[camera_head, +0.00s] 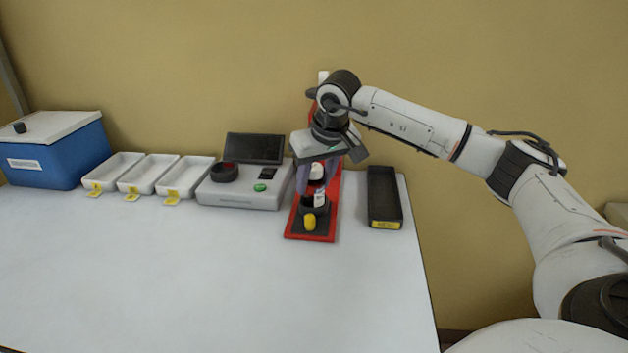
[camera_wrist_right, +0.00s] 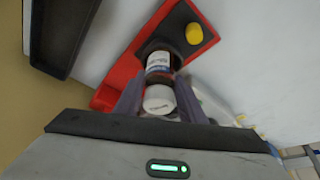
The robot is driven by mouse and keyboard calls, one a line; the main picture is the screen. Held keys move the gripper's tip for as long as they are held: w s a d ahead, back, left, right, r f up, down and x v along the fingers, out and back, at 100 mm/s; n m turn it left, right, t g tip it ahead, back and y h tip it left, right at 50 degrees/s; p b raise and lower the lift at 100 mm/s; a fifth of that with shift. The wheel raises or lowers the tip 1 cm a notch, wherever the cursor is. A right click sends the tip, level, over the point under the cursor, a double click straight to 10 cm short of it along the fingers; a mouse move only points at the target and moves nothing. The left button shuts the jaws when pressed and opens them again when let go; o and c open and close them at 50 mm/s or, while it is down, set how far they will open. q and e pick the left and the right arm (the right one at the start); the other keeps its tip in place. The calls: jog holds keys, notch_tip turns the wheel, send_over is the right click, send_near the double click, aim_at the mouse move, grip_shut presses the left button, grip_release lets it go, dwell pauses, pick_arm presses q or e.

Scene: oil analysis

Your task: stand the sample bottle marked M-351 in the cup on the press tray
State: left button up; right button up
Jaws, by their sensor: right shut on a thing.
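A dark sample bottle with a white cap and white label (camera_head: 319,199) stands about upright at the dark cup (camera_head: 308,216) on the red press tray (camera_head: 296,232). Its lower end appears to be inside the cup; the exact depth is hidden. My right gripper (camera_head: 318,180) is above the tray with its fingers shut around the bottle. In the right wrist view the bottle's white cap (camera_wrist_right: 159,99) and label (camera_wrist_right: 158,62) show between the fingers. The label's writing is too small to read. My left gripper is not in view.
A yellow knob (camera_head: 310,222) sits at the tray's front. A black bin (camera_head: 384,212) stands to the right, near the table edge. A grey instrument (camera_head: 241,195), several white trays (camera_head: 148,174) and a blue box (camera_head: 62,166) stand to the left. The front table is clear.

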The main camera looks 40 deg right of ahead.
jog(key=shift+f, duration=0.3)
jog(key=o, duration=1.1)
jog(key=shift+r, duration=0.1)
jog(key=shift+r, duration=0.35)
jog(key=v, duration=1.2)
jog(key=shift+a+f, duration=0.1)
